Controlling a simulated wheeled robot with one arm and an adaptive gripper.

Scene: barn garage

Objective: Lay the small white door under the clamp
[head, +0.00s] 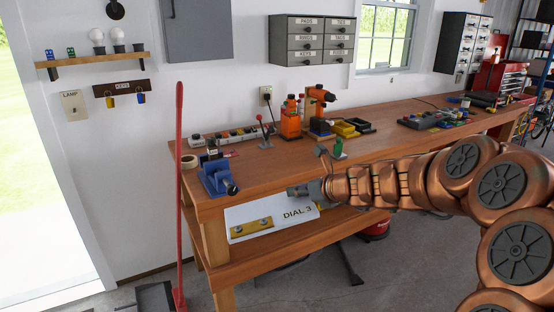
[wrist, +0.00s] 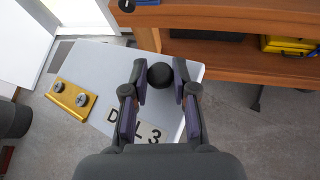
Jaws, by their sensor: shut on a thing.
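The small white door (head: 273,217) is a flat white panel marked DIAL 3, with a brass strip and two screws at one end. It hangs in front of the bench, below the top's front edge. My gripper (head: 312,188) is at its upper right. In the wrist view my gripper (wrist: 160,95) is shut on the door's round black knob (wrist: 160,75), and the door (wrist: 100,75) fills the middle left. A small lever clamp with a red ball handle (head: 260,118) stands on the bench top; whether it is the task's clamp is unclear.
A red pole (head: 180,190) stands left of the bench. Some bench top between vise and orange tools is bare.

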